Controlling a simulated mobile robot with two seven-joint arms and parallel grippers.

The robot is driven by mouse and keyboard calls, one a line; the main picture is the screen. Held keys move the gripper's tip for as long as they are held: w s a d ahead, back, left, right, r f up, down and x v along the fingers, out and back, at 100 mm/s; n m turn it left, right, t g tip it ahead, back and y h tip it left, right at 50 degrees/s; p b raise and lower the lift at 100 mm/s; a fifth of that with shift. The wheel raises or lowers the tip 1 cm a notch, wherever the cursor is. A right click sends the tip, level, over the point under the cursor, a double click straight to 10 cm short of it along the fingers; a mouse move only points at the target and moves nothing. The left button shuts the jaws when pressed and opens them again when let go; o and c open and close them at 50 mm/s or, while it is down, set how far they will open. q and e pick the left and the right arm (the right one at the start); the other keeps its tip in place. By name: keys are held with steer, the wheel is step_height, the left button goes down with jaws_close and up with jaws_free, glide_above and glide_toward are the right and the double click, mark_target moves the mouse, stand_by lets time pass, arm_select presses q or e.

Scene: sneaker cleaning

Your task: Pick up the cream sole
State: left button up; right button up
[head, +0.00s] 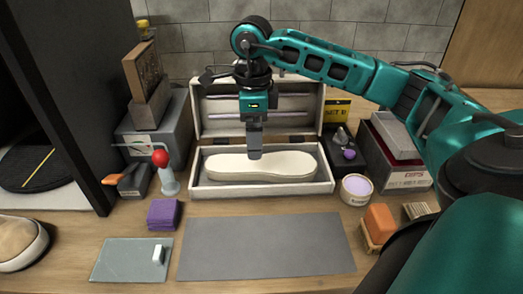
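The cream sole (285,167) lies lengthwise in the open box (325,187), its wider end toward the right. My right gripper (254,154) comes from the right and points straight down over the sole. Its fingertips overlap the sole's upper edge, left of the middle. I cannot tell whether they touch it, or whether the fingers are open or shut, since they line up in this view. My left gripper is not in view.
The box's raised lid (222,125) stands behind the gripper. A grey mat (265,248) lies bare in front. A red-knobbed stand (165,175) and purple blocks (163,214) are left. A lilac-filled tub (356,189) and an orange block (379,222) are right.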

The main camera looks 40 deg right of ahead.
mark_target(256, 162)
step_height(256, 162, down, 3)
steer(key=shift+f, duration=0.1)
steer(key=f, duration=0.5)
steer(key=shift+d+f, duration=0.15)
steer(key=shift+d, duration=0.05)
steer(key=c, duration=1.1)
steer(key=shift+c, duration=0.4)
steer(key=shift+r, duration=0.2)
